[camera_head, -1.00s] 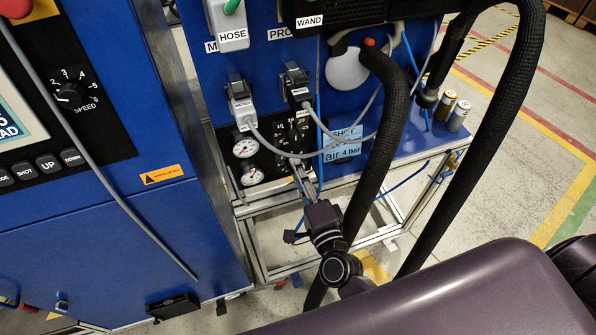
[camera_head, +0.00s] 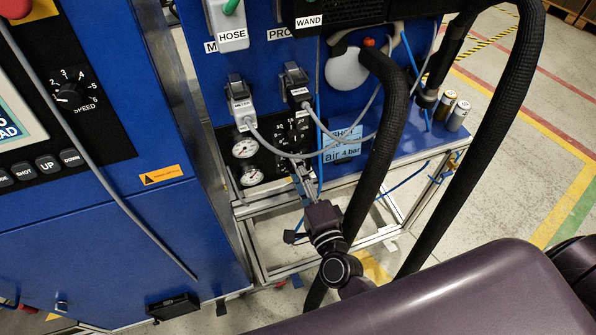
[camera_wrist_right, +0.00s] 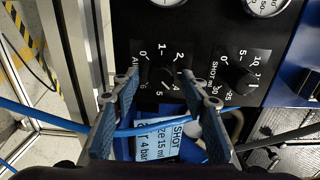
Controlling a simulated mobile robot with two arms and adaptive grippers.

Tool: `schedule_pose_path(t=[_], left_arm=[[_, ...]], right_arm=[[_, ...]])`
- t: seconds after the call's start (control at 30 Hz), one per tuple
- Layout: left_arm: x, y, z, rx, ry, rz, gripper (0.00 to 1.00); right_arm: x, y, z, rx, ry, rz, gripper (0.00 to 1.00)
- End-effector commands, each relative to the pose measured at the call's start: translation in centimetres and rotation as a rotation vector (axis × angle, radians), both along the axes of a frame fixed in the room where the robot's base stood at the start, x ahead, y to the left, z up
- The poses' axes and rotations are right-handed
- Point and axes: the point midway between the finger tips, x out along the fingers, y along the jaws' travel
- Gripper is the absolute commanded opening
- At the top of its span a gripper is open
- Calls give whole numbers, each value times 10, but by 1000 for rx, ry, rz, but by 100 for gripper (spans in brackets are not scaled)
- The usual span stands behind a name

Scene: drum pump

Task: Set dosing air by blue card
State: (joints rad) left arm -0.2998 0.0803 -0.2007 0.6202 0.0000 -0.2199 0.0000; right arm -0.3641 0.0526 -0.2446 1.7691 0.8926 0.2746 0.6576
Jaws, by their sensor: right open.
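In the right wrist view the card (camera_wrist_right: 165,138) appears sideways, partly hidden by a blue hose. The air knob (camera_wrist_right: 163,75), with a scale from 0 to 6, sits on the black plate between my right fingertips; its exact setting is hard to read. My right gripper (camera_wrist_right: 161,82) is open, its fingers on either side of this knob; contact cannot be told. In the head view my right gripper (camera_head: 302,172) largely hides that knob. My left gripper is not in view.
The shot knob (camera_wrist_right: 237,76) is right of the air knob in the wrist view. Two gauges (camera_head: 246,148) sit left of the dials. Grey cables and a blue hose (camera_wrist_right: 70,120) cross near my gripper. Thick black hoses (camera_head: 385,150) hang to its right.

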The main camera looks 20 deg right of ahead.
Motion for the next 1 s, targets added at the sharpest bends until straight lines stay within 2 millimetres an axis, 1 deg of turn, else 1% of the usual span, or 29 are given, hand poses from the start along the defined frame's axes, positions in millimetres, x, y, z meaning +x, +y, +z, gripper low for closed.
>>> schedule_pose_path(t=[0.03, 0.13, 0.23, 0.5, 0.6, 0.7, 0.83, 1.0], left_arm=[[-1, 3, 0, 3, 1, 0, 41], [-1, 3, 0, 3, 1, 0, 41], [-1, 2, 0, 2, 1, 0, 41], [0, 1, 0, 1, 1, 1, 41], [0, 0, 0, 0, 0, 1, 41], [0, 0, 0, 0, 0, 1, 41], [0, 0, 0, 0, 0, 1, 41], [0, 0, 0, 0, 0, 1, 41]], right_arm=[[0, 0, 0, 0, 0, 0, 41], [-6, 0, 0, -1, 0, 0, 41], [-19, -1, -1, -2, 2, 0, 41], [-76, -2, -1, -2, 4, 3, 41], [-94, -3, -1, -1, 3, 2, 41], [-108, -3, -1, -1, 3, 2, 41], [-118, -4, 0, -1, 1, 1, 41], [-121, -4, 0, 0, 0, 0, 41]])
